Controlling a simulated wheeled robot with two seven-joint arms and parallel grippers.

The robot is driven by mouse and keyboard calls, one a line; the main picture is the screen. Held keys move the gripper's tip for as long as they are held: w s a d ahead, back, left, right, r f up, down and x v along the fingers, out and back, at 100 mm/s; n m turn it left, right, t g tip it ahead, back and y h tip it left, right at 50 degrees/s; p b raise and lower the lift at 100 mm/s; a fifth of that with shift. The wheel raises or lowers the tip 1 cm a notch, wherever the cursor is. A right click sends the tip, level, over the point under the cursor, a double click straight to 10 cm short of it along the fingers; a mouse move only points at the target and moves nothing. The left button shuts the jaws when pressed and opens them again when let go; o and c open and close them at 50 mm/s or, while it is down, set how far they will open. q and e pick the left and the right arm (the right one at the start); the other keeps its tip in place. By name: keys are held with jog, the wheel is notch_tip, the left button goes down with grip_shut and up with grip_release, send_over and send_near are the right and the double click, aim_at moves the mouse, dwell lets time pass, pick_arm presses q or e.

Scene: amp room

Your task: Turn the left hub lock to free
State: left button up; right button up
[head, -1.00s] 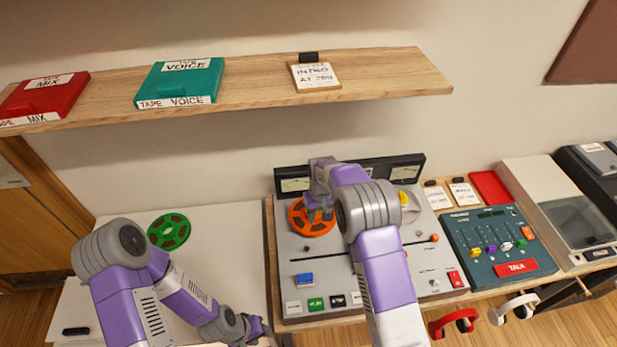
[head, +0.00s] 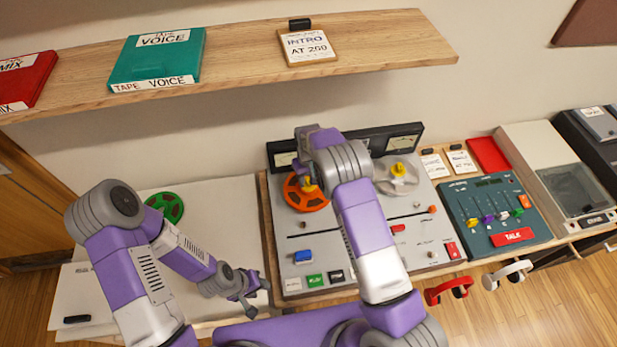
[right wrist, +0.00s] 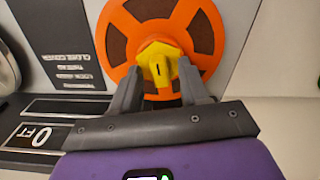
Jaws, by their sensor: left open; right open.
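The left hub lock is a yellow knob (head: 309,184) at the centre of the orange reel (head: 303,199) on the tape deck's left side. In the right wrist view the knob (right wrist: 158,65) has a short dark mark on its face. My right gripper (right wrist: 158,80) is open, with one finger on each side of the knob's near part; whether they touch it I cannot tell. In the head view my right gripper (head: 307,178) is mostly hidden by its own wrist. My left gripper (head: 248,288) is open and empty, low beside the deck's left edge.
The right hub lock (head: 398,169), also yellow, sits on a pale reel. A meter bridge (head: 345,146) runs behind the reels, close to my right wrist. A green reel (head: 165,207) lies on the white surface at left. A wooden shelf (head: 240,62) overhangs the back.

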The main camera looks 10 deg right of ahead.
grip_shut()
